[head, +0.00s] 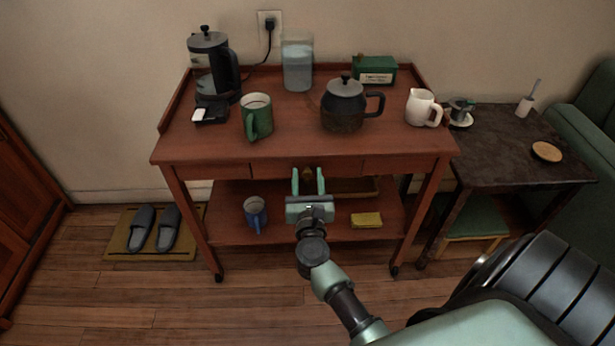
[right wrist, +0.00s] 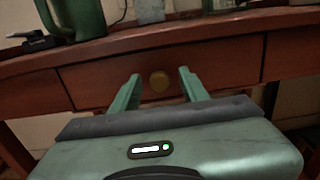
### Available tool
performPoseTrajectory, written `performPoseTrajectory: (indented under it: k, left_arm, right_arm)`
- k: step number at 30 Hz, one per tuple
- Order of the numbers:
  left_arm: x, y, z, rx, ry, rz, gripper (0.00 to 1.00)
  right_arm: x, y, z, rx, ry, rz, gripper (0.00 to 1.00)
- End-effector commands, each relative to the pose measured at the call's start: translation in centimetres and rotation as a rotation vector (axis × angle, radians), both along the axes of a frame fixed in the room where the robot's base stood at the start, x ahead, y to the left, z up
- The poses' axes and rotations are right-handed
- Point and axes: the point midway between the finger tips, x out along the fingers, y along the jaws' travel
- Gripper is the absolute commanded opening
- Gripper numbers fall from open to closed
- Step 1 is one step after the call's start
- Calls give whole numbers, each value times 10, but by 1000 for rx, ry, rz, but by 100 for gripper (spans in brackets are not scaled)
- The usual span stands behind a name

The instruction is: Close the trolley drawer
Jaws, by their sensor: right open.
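The reddish-brown wooden trolley (head: 215,143) stands against the wall. Its drawer front (head: 275,169) is in the middle of the apron under the top, and it fills the middle of the right wrist view (right wrist: 95,83). The drawer looks about flush with the apron; a small gap cannot be told. Its round brass knob (right wrist: 159,81) shows between my fingers. My right gripper (head: 308,172) is open in front of the drawer, with one finger on each side of the knob; it also shows in the right wrist view (right wrist: 160,85). I cannot tell whether it touches. My left gripper is out of view.
On the trolley top stand a green mug (head: 257,118), dark teapot (head: 343,108), coffee press (head: 211,70), glass jar (head: 297,67) and white pitcher (head: 419,106). A dark side table (head: 500,150) stands right.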

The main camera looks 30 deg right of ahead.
Motion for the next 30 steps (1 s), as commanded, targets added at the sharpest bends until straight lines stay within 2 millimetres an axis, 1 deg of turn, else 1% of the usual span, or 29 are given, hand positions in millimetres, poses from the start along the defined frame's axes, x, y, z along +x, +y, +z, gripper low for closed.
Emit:
performPoseTrajectory:
  k: [6,12,15,20,30]
  left_arm:
    - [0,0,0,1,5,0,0]
    - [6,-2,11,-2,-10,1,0]
    - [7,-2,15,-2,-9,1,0]
    - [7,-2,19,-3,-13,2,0]
    - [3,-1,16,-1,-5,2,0]
  right_arm:
    - [-28,17,-2,2,3,0,45]
    - [-54,33,-2,1,2,0,45]
    - [-61,38,-1,1,1,0,45]
    - [-64,39,0,0,0,0,45]
    - [-64,39,0,0,0,0,45]
